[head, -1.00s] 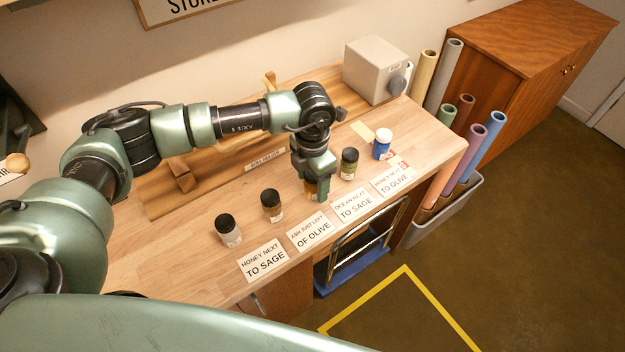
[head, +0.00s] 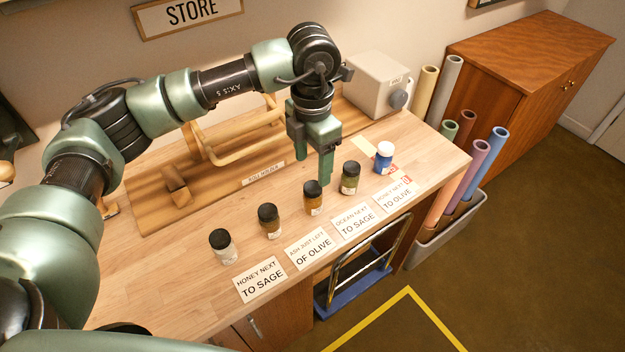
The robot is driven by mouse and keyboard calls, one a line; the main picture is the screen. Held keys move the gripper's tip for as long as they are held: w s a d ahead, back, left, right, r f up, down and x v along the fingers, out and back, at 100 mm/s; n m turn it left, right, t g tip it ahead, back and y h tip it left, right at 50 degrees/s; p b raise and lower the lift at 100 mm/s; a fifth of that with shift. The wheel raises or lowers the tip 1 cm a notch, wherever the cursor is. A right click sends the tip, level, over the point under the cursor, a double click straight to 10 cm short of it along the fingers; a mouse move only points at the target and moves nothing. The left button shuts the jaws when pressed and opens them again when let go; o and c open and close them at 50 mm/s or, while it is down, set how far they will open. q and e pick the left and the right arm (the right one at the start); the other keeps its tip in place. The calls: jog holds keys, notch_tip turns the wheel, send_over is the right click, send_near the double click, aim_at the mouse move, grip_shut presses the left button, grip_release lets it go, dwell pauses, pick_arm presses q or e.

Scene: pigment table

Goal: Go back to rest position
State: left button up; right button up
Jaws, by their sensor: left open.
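My left gripper (head: 312,168) is open and empty in the head view, pointing down above the table, behind the row of jars and apart from them. The row on the wooden table (head: 215,205) runs from left to right: a pale grey jar (head: 227,255), a brown jar (head: 271,229), an amber jar (head: 313,204) and an olive green jar (head: 350,184), all with black lids. A blue jar with a white lid (head: 383,163) stands at the right end. All stand upright. My right gripper is out of view.
Printed cards, such as "Honey next to sage" (head: 261,279), lie along the front edge. A wooden roll holder (head: 165,215) lies behind my gripper. A grey box with a knob (head: 371,84) stands at the back right. A bin of coloured rolls (head: 430,249) stands beside the table.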

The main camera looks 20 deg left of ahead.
pick_arm(q)
jog(key=shift+r, duration=0.45)
